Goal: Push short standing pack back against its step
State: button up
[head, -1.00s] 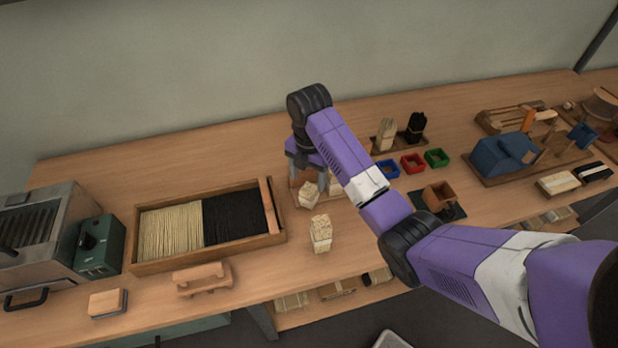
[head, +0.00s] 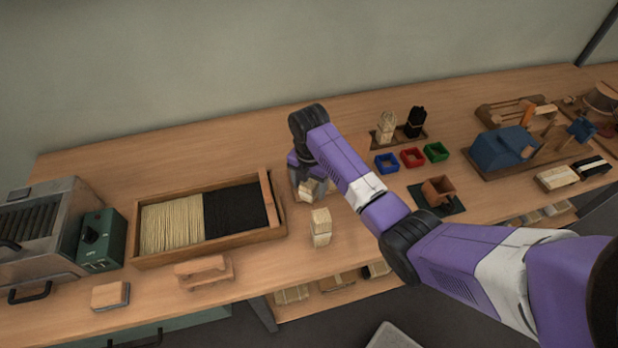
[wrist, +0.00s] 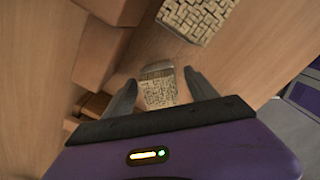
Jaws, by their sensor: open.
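The short standing pack (wrist: 158,88) is a pale, woven-looking block, seen from above in the wrist view between my two fingertips. My gripper (wrist: 162,92) is open around it, with a finger at either side; whether either finger touches it is unclear. In the head view my gripper (head: 306,183) is low over the bench, with the pack (head: 312,189) partly hidden beneath it. Stepped wooden blocks (wrist: 100,55) lie to the left of the pack in the wrist view. I cannot tell whether the pack touches them.
A second pale pack (head: 320,227) stands on the bench nearer the front edge; it also shows at the top of the wrist view (wrist: 197,14). A wooden tray (head: 150,266) of pale and black bristles is to the left. Small coloured bins (head: 412,158) are to the right.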

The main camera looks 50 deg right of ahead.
jog(key=shift+f, duration=0.65)
grip_shut()
jog(key=shift+w, duration=0.15)
